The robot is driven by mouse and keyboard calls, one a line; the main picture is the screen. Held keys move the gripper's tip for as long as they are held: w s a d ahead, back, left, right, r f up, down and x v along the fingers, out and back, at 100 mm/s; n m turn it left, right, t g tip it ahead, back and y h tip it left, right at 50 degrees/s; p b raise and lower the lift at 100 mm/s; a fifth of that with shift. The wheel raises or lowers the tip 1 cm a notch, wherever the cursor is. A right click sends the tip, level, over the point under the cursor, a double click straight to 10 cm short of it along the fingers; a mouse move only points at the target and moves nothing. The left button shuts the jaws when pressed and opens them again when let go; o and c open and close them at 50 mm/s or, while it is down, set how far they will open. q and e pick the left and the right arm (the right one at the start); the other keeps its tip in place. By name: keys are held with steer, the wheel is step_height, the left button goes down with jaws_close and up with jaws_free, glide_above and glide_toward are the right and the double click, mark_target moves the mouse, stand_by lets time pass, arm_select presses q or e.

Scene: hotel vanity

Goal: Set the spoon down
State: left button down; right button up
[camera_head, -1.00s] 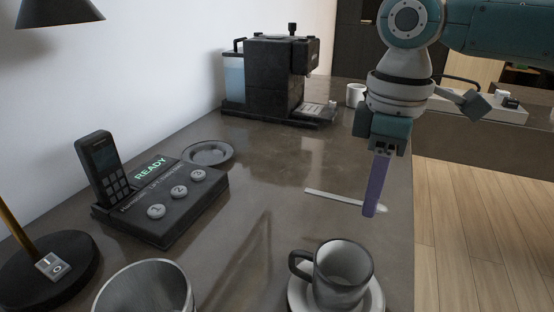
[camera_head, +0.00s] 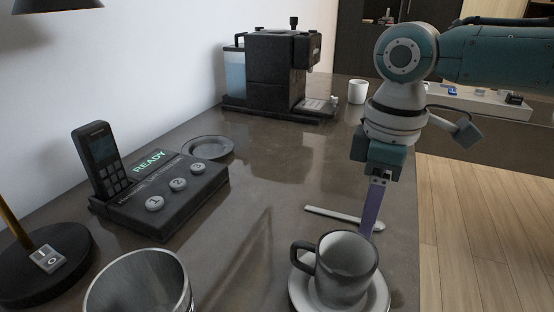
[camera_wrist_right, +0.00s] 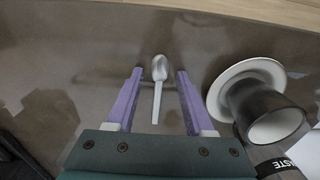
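The pale spoon (camera_head: 340,215) lies on the dark counter just behind the cup in the head view; its right end is partly behind a purple finger. In the right wrist view the spoon (camera_wrist_right: 158,90) lies between the two fingers, bowl away from the palm, with a gap on each side. My right gripper (camera_head: 372,212) points down with its fingertips low by the counter. It is open in the wrist view (camera_wrist_right: 156,88), not touching the spoon there. My left gripper is not in view.
A grey cup (camera_head: 345,268) on a white saucer (camera_head: 380,297) stands close in front of the right gripper. A metal container (camera_head: 138,285), phone console (camera_head: 165,195), dark dish (camera_head: 208,148), coffee machine (camera_head: 275,72) and white mug (camera_head: 358,91) stand around. The counter's middle is clear.

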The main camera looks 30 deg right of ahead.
step_height(320, 180, up, 12)
steer(key=p, duration=0.4)
steer(key=shift+r, duration=0.2)
